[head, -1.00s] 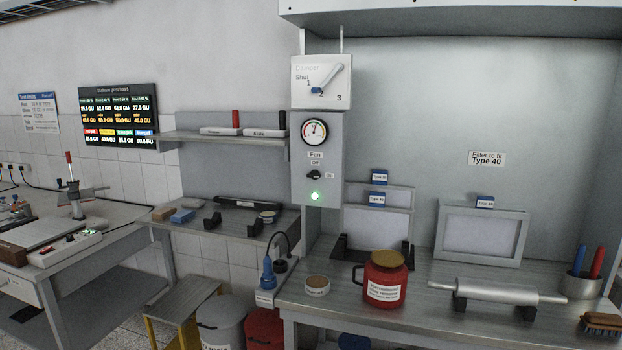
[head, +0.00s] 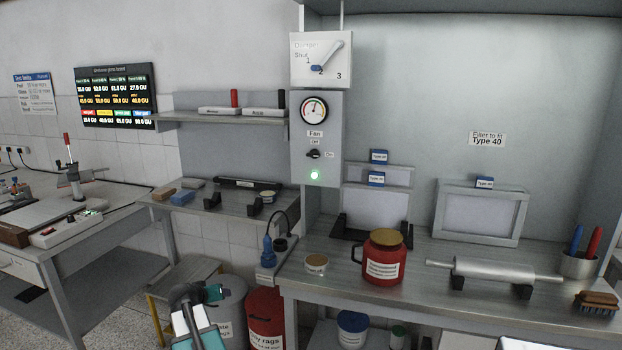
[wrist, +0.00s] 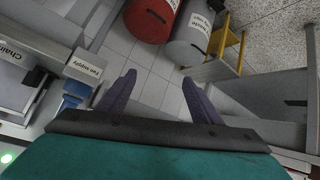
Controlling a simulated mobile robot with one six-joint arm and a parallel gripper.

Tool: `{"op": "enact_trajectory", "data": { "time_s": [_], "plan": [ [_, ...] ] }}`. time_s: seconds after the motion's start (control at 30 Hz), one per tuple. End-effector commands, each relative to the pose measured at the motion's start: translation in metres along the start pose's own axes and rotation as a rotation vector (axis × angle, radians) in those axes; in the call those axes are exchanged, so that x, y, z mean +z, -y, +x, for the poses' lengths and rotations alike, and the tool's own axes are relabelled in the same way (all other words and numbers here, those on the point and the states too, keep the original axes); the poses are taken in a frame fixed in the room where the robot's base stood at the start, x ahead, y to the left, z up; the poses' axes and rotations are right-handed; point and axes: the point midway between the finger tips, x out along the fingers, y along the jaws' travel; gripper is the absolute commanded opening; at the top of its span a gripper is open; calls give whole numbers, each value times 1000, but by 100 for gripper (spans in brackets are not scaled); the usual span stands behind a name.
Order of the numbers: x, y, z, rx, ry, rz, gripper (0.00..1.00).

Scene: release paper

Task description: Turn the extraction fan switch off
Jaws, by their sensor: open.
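The fan switch (head: 314,154) is a small black knob on the grey wall panel (head: 336,170), below the "Fan" and "Off" labels. It points right, towards "On". A green lamp (head: 314,175) glows beneath it. My gripper (wrist: 158,82) is open and empty in the wrist view, its two dark fingers spread above the floor. In the head view, part of my arm shows low at the left of the bench, well below the switch. In the wrist view a green light (wrist: 8,158) shows at the lower left edge.
A damper lever plate (head: 320,60) and round gauge (head: 314,109) sit above the switch. A shelf (head: 220,124) juts out left. Bins (head: 265,318) and a step stool (head: 184,275) stand low.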

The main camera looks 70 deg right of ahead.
Motion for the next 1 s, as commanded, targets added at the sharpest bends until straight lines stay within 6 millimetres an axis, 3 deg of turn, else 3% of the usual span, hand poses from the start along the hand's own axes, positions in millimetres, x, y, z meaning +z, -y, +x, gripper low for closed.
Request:
{"op": "enact_trajectory", "data": {
  "time_s": [0.03,0.2,0.37,0.6,0.8,1.0],
  "plan": [
    [-26,-22,-1,23,-40,32,59],
    [-100,-92,-13,89,-167,121,59],
    [-163,-163,-34,154,-288,196,59],
    [-245,-273,-84,253,-470,285,59],
    [-290,-346,-128,320,-589,331,59],
    [-307,-376,-150,348,-641,347,59]
  ]
}}
